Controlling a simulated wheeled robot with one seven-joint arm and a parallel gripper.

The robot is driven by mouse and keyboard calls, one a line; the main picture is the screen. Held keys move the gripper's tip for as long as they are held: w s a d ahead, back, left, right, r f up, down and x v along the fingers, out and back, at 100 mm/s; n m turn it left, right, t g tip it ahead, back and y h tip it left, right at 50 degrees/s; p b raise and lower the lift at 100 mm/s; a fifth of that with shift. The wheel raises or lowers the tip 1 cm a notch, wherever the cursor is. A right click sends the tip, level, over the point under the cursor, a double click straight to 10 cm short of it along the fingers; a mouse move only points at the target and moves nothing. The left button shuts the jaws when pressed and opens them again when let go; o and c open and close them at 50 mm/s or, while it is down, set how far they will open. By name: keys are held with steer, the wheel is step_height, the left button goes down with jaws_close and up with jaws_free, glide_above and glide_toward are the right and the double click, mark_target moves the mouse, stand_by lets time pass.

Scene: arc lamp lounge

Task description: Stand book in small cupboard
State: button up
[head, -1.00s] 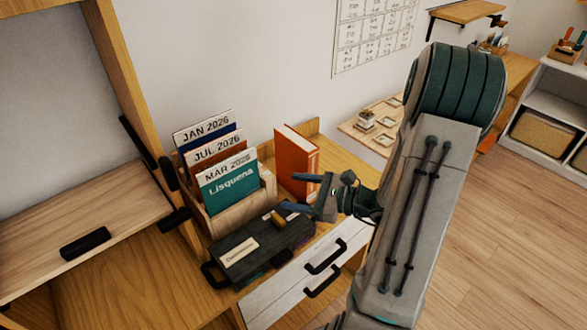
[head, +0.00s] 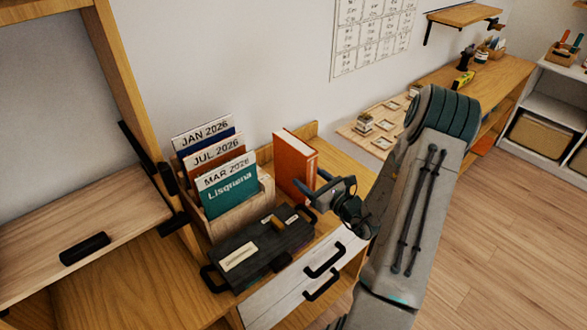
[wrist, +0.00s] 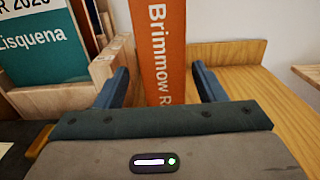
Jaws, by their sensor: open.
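An orange book (head: 296,165) stands upright on the wooden top of a drawer unit, right of a wooden file holder. In the wrist view the book (wrist: 161,50) shows its spine, lettered "Brimmow R…", between the two blue fingers. My gripper (wrist: 162,85) is open, with one finger on each side of the spine and visible gaps to it. In the head view my gripper (head: 318,188) is just in front of the book, partly hidden by its own wrist. At the left, a wooden cabinet (head: 110,215) shows shelves and black handles; I cannot tell whether it is the small cupboard.
The file holder (head: 240,210) with several calendar folders stands close left of the book. A dark box (head: 255,250) with handles lies in front. White drawers (head: 300,285) with black handles are below. Bare wooden top (wrist: 240,85) shows right of the book.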

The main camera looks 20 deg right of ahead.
mark_target(300, 167)
steer(key=p+x, duration=0.1)
steer(key=x, duration=0.3)
steer(key=shift+w+d+r+p, duration=0.15)
steer(key=shift+r+p, duration=0.05)
steer(key=shift+p, duration=0.2)
steer(key=shift+w+a+f, duration=0.1)
steer(key=shift+w+a, duration=0.1)
steer(key=shift+w, duration=0.3)
steer(key=c, duration=1.3)
jaws_close()
